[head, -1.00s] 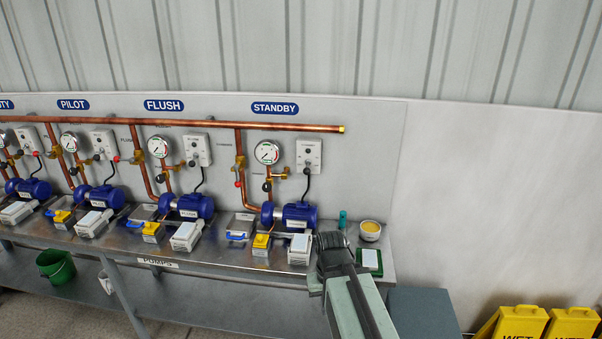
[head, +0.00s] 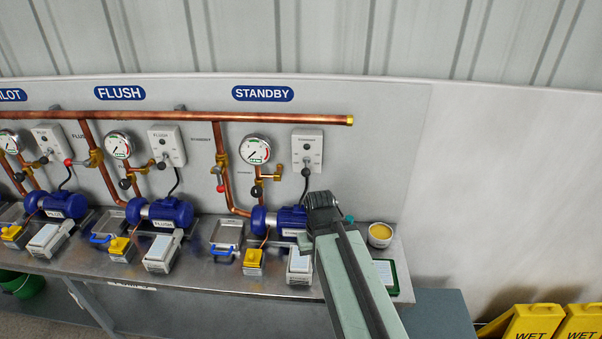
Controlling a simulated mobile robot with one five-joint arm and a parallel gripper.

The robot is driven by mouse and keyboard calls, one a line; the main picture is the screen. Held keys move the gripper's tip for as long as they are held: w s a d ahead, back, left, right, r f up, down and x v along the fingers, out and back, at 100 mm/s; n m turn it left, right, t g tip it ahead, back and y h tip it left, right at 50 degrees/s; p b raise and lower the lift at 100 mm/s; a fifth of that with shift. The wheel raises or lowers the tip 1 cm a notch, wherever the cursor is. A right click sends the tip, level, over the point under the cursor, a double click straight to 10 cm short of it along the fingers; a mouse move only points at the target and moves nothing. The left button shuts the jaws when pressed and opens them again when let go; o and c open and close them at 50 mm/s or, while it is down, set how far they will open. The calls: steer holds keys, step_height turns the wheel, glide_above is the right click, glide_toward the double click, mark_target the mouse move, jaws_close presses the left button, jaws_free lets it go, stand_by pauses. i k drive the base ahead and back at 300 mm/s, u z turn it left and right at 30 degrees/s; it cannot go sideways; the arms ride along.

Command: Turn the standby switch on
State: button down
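The standby switch is a pale box (head: 307,149) on the wall panel, right of the standby gauge (head: 255,149) and below the blue STANDBY sign (head: 263,93). Small controls show on its face, but their setting is too small to tell. A dark cable runs from its bottom toward the blue standby pump (head: 280,219). My gripper (head: 322,203) is below the switch box and a little right of it, apart from it in the picture, in front of the pump's right end. Its fingers are seen from behind, so whether they are open or shut is unclear.
Copper pipes with valves (head: 220,180) run left of the switch. On the bench stand a metal tray (head: 226,235), a yellow-topped box (head: 253,259), a white bowl (head: 380,235) and a green-edged pad (head: 386,275). Yellow wet-floor signs (head: 533,323) stand at lower right.

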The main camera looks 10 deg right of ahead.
mark_target(306, 172)
steer(key=k, duration=1.3)
steer(key=u, duration=0.5)
steer(key=i, duration=1.8)
steer(key=u, duration=0.35)
